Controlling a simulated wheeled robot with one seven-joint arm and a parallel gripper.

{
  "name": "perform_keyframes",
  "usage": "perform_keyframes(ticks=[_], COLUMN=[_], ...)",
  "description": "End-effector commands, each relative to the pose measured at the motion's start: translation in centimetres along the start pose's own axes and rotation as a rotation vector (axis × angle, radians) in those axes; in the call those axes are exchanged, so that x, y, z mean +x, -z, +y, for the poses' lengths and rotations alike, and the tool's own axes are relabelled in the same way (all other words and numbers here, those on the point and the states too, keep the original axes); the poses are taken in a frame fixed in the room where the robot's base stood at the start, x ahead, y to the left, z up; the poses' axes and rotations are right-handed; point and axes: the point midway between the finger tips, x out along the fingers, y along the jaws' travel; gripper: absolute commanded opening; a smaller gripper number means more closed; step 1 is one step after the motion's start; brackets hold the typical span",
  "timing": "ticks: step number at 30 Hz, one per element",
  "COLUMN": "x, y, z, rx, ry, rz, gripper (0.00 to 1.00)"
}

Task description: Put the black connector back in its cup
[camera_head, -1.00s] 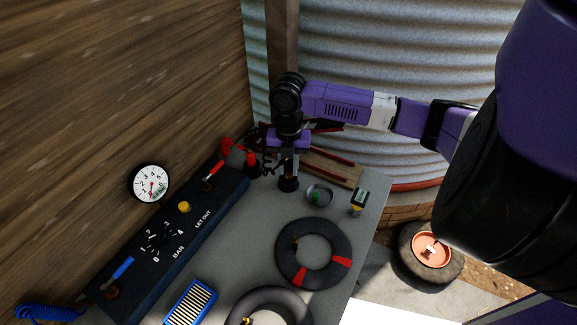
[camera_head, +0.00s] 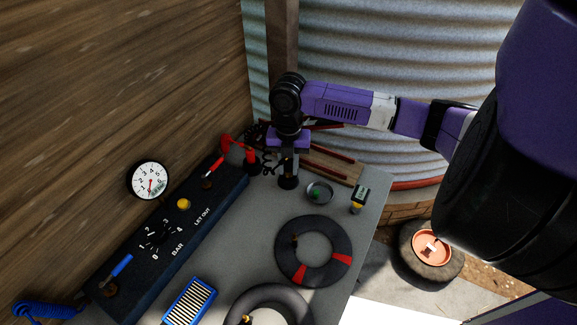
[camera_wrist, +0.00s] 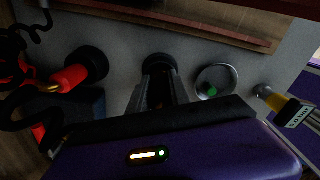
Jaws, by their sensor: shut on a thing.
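The black cup (camera_head: 289,183) stands on the bench near the back, and it also shows in the wrist view (camera_wrist: 157,61). My gripper (camera_head: 289,172) points down right over this cup, its fingers shut at the cup's mouth. In the wrist view my gripper (camera_wrist: 160,84) reaches to the cup's opening. The black connector is mostly hidden between the fingers and the cup; I cannot tell how deep it sits. A black coiled cable (camera_head: 268,167) hangs just left of the fingers. A red connector (camera_wrist: 69,79) stands in another dark cup (camera_wrist: 94,61) to the left.
A metal dish (camera_head: 328,199) with a green piece and a yellow-ended gauge (camera_head: 358,200) stand close on the right. A black control box (camera_head: 165,240) runs along the left wall. A tyre ring (camera_head: 338,225) lies in front. Boards (camera_head: 337,171) lie behind.

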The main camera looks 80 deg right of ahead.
Motion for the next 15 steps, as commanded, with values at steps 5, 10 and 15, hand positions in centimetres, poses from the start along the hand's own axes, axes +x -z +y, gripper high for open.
perform_keyframes(ticks=[5, 10, 15], x=[0.5, 1.0, 1.6], y=[0.0, 0.0, 0.1], z=[0.0, 0.0, 0.0], rx=[0.000, 0.000, 0.001], ry=[0.000, 0.001, 0.002], rz=[0.000, 0.001, 0.002], gripper=[0.00, 0.00, 0.00])
